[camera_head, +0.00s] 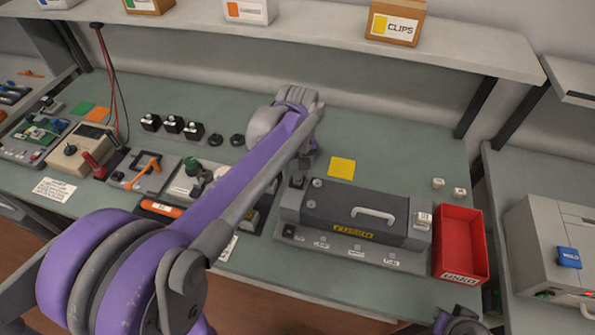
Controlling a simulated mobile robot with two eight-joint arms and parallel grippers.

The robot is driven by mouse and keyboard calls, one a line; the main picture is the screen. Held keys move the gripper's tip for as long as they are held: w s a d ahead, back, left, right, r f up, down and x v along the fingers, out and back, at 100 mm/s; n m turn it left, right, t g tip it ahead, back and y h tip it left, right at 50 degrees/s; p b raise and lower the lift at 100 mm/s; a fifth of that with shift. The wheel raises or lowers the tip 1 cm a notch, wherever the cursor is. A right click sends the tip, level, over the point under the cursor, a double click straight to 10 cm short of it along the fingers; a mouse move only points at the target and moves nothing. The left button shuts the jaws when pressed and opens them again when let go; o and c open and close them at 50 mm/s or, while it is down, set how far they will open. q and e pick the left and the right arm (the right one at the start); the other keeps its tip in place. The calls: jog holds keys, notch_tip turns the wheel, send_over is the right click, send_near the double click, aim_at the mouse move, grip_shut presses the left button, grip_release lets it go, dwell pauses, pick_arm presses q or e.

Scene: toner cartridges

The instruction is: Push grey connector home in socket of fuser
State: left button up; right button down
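The fuser (338,206) is a dark grey box with a light handle, a yellow label and a light grey front ledge with small labelled spots. It sits on the green bench right of centre. My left arm crosses the picture from lower left. My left gripper (303,170) points down at the fuser's left end, close to its top corner. Its fingers are small and partly hidden by my wrist, so I cannot tell open from shut. I cannot make out the grey connector or its socket there. Only a piece of my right arm shows at the bottom right edge.
A red bin (460,238) stands right of the fuser. Small white blocks (438,183) and a yellow note (341,167) lie behind it. A shelf (300,40) with boxes overhangs the back. A beige meter (80,150) and tools crowd the left.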

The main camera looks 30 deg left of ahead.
pick_arm(q)
notch_tip(320, 180, up, 11)
jog(key=shift+p, duration=0.35)
dwell(0.3)
jog(key=shift+s+f, duration=0.1)
jog(key=s+d+f+m+t, duration=0.2)
jog(key=s+d+f+m, duration=0.1)
jog(key=s+f, duration=0.3)
jog(key=s+d+f+m+t, duration=0.3)
jog(key=s+f+m, duration=0.2)
jog(key=s+f, duration=0.2)
jog(key=shift+s+d+f+m+t, duration=0.3)
jog(key=shift+s+d, duration=0.1)
jog(key=shift+s, duration=0.35)
dwell(0.6)
